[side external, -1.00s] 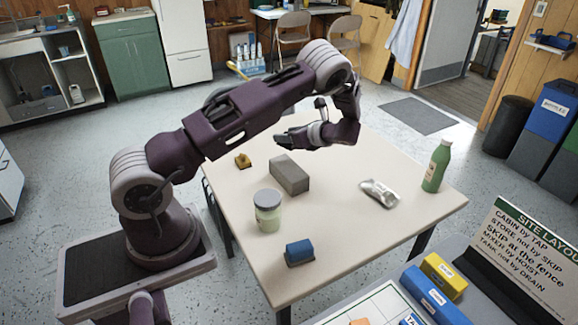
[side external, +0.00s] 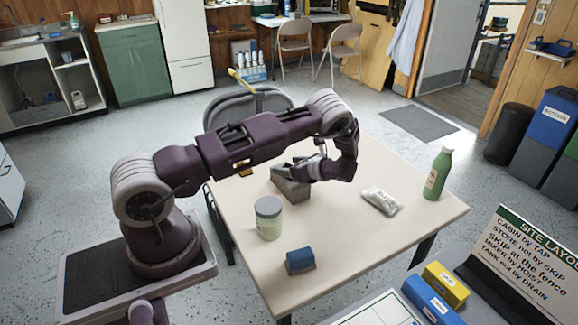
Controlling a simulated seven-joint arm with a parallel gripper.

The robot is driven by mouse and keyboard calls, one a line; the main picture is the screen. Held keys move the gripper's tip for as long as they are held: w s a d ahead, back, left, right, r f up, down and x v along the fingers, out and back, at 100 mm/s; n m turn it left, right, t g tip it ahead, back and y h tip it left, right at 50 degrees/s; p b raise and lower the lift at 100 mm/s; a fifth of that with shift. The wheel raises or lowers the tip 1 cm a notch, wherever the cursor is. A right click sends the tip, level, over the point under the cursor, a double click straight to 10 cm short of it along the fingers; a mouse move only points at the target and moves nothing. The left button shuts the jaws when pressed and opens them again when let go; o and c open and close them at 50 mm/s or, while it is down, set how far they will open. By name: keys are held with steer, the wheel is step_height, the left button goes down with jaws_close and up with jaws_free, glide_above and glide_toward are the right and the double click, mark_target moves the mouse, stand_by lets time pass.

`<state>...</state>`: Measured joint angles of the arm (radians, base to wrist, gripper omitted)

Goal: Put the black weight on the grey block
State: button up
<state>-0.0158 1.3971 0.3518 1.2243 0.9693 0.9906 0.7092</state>
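The grey block (side external: 294,193) lies on the table, behind the jar. My gripper (side external: 286,173) is low over the block and hides much of its top. Its fingers point left in the picture. I cannot tell whether they touch the block or whether they are open or shut. I cannot make out a black weight apart from the dark gripper parts.
On the table (side external: 365,232) are a jar with a grey lid (side external: 268,217), a blue-topped block (side external: 300,261), a silvery packet (side external: 381,201) and a green bottle (side external: 438,173). A small yellow-brown object (side external: 246,171) is partly hidden behind my arm. The table's front right is clear.

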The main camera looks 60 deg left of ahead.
steer(key=shift+r, duration=0.2)
steer(key=v, duration=1.1)
steer(key=s+d+r+n+t+h, duration=0.1)
steer(key=s+d+r+n+h, duration=0.4)
steer(key=r, duration=0.5)
steer(key=s+d+r+n+t+h, duration=0.15)
steer(key=s+d+r+n, duration=0.35)
steer(key=r, duration=0.5)
steer(key=s+d+r+n+t+h, duration=0.2)
steer(key=s+d+r+t+h, duration=0.1)
steer(key=s+d, duration=0.3)
steer(key=s+d+r+n+t+h, duration=0.3)
steer(key=s+d, duration=0.4)
steer(key=s, duration=0.4)
steer(key=shift+s+r, duration=0.2)
steer(key=shift+r, duration=0.15)
